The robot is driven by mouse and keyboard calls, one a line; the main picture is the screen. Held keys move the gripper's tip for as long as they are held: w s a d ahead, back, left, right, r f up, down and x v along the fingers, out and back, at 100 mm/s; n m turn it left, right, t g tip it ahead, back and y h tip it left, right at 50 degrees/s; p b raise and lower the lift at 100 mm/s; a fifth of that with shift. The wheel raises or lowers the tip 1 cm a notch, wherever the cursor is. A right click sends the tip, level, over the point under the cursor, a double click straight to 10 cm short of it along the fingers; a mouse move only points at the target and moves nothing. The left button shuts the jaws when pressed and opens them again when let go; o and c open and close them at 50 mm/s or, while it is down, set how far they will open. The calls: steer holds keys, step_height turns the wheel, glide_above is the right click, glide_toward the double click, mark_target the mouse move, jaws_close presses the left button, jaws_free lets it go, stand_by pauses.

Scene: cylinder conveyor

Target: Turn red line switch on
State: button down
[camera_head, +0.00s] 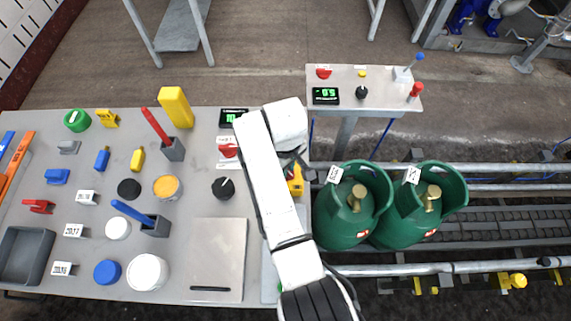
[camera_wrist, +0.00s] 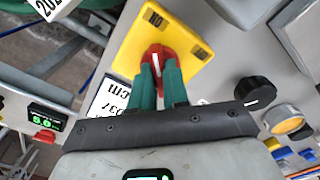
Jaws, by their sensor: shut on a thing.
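The red line switch (camera_wrist: 157,51) is a red rotary knob with a white line mark, set on a yellow plate (camera_wrist: 190,28) with two small dark labels. In the wrist view my gripper (camera_wrist: 160,68) has its green fingers closed on the sides of the red knob. The white mark shows between the fingers. In the head view my arm covers most of the yellow plate (camera_head: 296,181), and the knob and fingertips are hidden there.
A black knob (camera_head: 223,188), a red knob (camera_head: 229,151) and a digital display (camera_head: 233,116) are on the panel left of my arm. Two green gas cylinders (camera_head: 338,225) stand on the conveyor to the right. A small control table (camera_head: 395,88) stands beyond it.

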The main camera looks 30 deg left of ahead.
steer(key=shift+a, duration=0.1)
stand_by(0.3)
steer(key=c, duration=1.1)
jaws_free()
step_height(320, 180, up, 11)
steer(key=shift+f+b, duration=0.1)
steer(key=shift+b, duration=0.45)
